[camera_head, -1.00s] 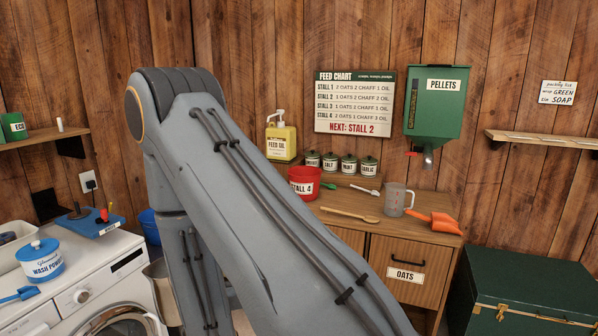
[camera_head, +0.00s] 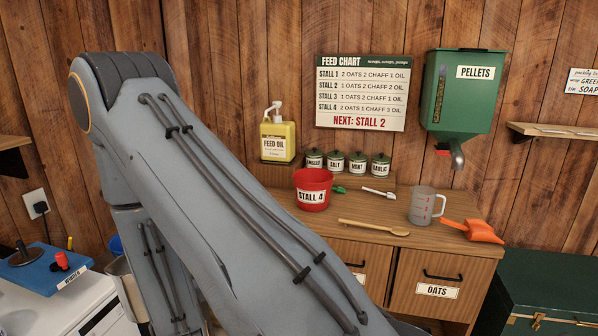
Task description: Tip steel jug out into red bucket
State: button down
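The red bucket (camera_head: 313,190), labelled "STALL 4", stands upright on the wooden cabinet top. A grey jug with a handle and red marks (camera_head: 424,206) stands upright to its right, near the cabinet's front; it looks like the steel jug, though it could be see-through plastic. What is inside either cannot be seen. My arm crosses the left and middle of the view, in front of the cabinet. My gripper is out of view.
Several green-lidded jars (camera_head: 336,162) and a feed oil bottle (camera_head: 278,137) stand behind. A green pellet dispenser (camera_head: 463,92) hangs above right. A green chest (camera_head: 545,290) is at right.

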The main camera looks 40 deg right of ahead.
aim_at(313, 186)
jog(key=i, duration=1.45)
jog(key=z, duration=3.05)
jog(key=i, duration=0.5)
jog(key=u, duration=0.05)
